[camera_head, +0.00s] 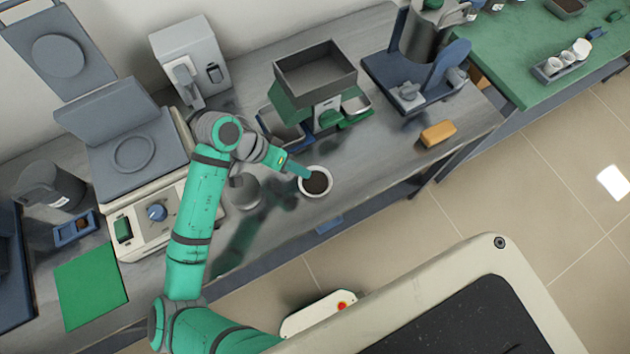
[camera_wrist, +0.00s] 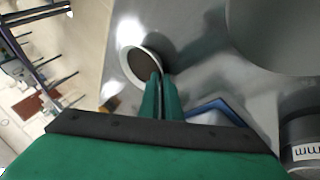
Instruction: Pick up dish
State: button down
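The dish (camera_head: 326,187) is a small white round bowl with dark brown contents, at the front edge of the grey bench in the head view. In the wrist view the dish (camera_wrist: 125,52) lies just beyond the fingertips. My gripper (camera_head: 305,173) reaches it from the upper left. In the wrist view my gripper's green fingers (camera_wrist: 159,80) are close together, with their tips at the near rim and the rim between them. Whether the dish touches the bench is hard to tell.
A small round grey object (camera_head: 244,191) stands left of the dish. Behind are a dark open box (camera_head: 316,72) and blue-edged trays. Bench room right of the dish is clear.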

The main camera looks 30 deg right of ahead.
aim_at(313, 184)
jog(key=shift+r, duration=0.15)
dwell(0.3)
jog(key=shift+r, duration=0.2)
notch_tip(313, 184, up, 2)
jog(key=shift+r, duration=0.15)
jog(key=s+d+r, duration=0.7)
jog(key=s+r, duration=0.3)
jog(key=s, duration=0.2)
jog(key=shift+d, duration=0.1)
